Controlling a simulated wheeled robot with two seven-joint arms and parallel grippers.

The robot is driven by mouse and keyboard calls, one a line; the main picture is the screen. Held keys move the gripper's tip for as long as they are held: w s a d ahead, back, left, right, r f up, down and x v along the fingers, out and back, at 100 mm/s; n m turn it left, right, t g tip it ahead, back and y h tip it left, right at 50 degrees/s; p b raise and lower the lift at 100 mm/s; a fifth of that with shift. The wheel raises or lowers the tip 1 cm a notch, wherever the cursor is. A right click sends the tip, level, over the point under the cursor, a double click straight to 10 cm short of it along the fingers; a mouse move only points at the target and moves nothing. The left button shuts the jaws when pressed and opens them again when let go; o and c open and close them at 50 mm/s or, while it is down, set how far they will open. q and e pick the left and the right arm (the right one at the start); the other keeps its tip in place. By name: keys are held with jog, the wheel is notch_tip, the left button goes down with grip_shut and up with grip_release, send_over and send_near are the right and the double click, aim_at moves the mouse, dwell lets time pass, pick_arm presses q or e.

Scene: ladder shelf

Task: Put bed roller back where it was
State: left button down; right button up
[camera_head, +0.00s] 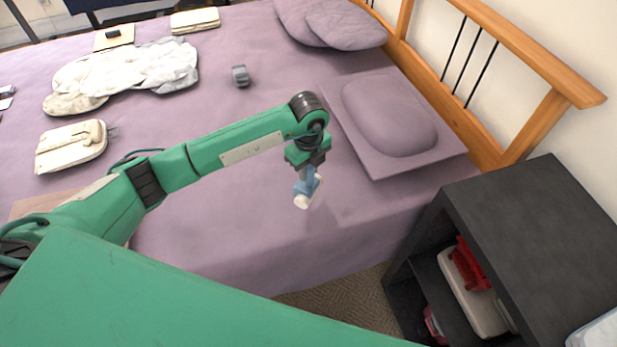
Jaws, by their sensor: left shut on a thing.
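My left gripper (309,172) hangs from the green arm over the near right part of the bed (225,210). It is shut on a small roller (305,195) with a blue-grey handle and a whitish end, which I take to be the bed roller. The roller is tilted and appears to be above the purple bedcover; the exact gap to it cannot be told. The gripper's fingers are partly hidden by the wrist. My right gripper is not in view.
A black shelf unit (545,210) holding red and white items stands at the right. A pillow (390,115) lies near the wooden headboard (540,125). A small grey object (240,76), crumpled white cloth (125,75) and a cream bag (72,146) lie on the bed.

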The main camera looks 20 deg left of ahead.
aim_at(308, 179)
pick_arm(q)
notch_tip(308, 179, down, 4)
jog(key=shift+f, duration=0.3)
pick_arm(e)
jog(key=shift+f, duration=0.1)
pick_arm(q)
jog(key=c, duration=1.1)
grip_release()
jog(key=shift+c, duration=0.2)
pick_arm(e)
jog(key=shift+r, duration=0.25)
pick_arm(q)
jog(key=shift+r, duration=0.15)
notch_tip(308, 179, up, 4)
jog(key=shift+r, duration=0.15)
notch_tip(308, 179, up, 8)
jog(key=shift+f, duration=0.1)
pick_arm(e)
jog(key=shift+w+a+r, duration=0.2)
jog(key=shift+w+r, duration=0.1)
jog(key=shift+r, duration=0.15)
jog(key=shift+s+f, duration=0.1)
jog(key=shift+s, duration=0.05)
